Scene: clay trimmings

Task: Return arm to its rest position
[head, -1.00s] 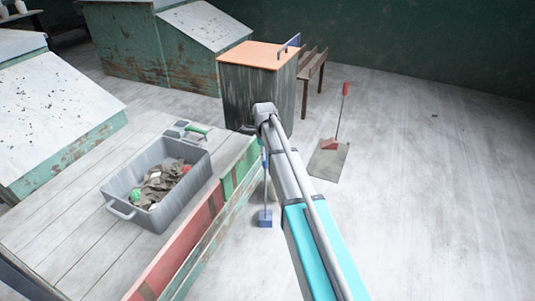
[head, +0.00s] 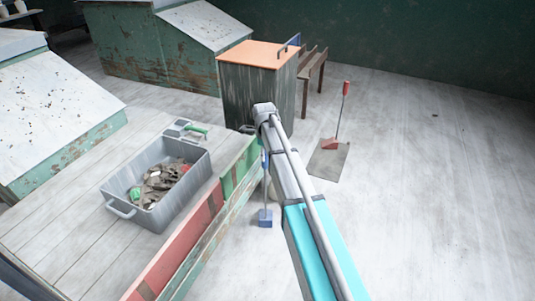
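My arm, grey at its far end and turquoise nearer me, reaches up from the bottom edge right of centre. It ends in a grey joint in front of the dark bin (head: 258,88). My gripper is not visible in the head view, so its fingers and anything in them cannot be seen. The arm is in the air to the right of the wooden table (head: 60,225).
A grey crate (head: 117,206) of clay scraps stands on the table, with a green-handled tool (head: 193,130) behind it. A blue-headed broom (head: 265,218) stands beside the table. The floor at right is clear.

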